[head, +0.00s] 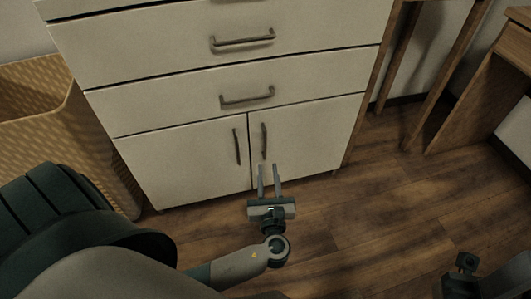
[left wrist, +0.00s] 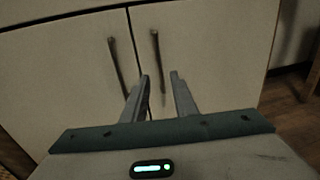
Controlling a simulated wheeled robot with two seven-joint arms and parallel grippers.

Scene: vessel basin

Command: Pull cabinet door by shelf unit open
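The cabinet has two white lower doors side by side, both shut. The left door (head: 185,165) has a dark vertical bar handle (head: 237,146) near its right edge. The right door (head: 310,135) has a matching handle (head: 264,141) near its left edge. Both handles also show in the left wrist view, the left one (left wrist: 117,65) and the right one (left wrist: 157,60). My left gripper (head: 268,168) is open and empty in front of the doors, just below the right door's handle. In the head view, part of my right gripper (head: 467,262) shows at the lower right corner.
Drawers with horizontal handles (head: 246,99) sit above the doors. A tan woven basket (head: 112,150) stands close on the left. Wooden furniture legs (head: 440,80) stand at the right. The wooden floor (head: 390,200) before the cabinet is clear.

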